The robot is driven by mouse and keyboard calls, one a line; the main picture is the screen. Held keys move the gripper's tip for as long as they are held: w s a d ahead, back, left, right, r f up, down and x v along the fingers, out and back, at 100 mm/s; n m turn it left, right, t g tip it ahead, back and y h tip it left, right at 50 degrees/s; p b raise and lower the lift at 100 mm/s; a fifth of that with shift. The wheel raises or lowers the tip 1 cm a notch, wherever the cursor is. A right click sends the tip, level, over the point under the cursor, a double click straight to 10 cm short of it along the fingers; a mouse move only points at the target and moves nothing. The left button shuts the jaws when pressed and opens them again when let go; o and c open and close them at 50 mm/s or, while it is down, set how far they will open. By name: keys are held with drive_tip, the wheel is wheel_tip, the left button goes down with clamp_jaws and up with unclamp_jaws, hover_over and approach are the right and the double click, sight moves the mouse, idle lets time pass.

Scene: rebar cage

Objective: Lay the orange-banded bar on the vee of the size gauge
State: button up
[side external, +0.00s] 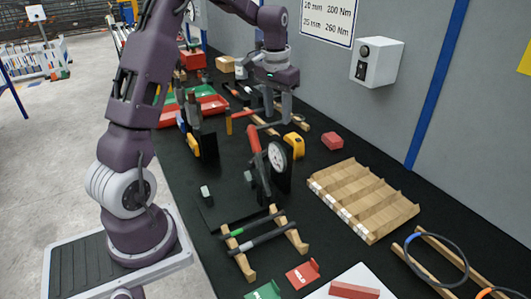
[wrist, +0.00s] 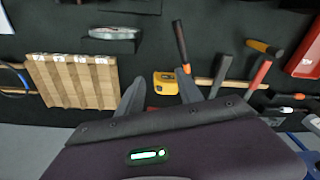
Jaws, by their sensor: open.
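My gripper (side external: 279,118) is open and points down over the far part of the black bench. In the wrist view its two dark fingers (wrist: 158,82) are spread apart with nothing held between them. The gauge with a round white dial (side external: 279,152) stands upright nearer the side camera than my gripper. Its vee cannot be made out. A wooden rack (side external: 277,215) in front of it bears dark bars, one with a green band (side external: 238,232). An orange band (side external: 483,294) shows at the bottom right edge, partly cut off.
A yellow tape measure (side external: 295,144) and a red block (side external: 332,141) lie near the gripper. A slotted wooden tray (side external: 365,200) stands to the right. Hammers and other tools (wrist: 262,70) lie right of the fingers in the wrist view. The wall bounds the bench's far side.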

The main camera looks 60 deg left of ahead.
drive_tip(key=n+g, duration=0.1)
hover_over(266, 149)
drive_tip(key=shift+h, duration=0.3)
drive_tip(key=f, duration=0.9)
drive_tip(key=shift+w, duration=0.25)
drive_tip(key=f, duration=0.7)
drive_tip(key=shift+s, duration=0.4)
clamp_jaws()
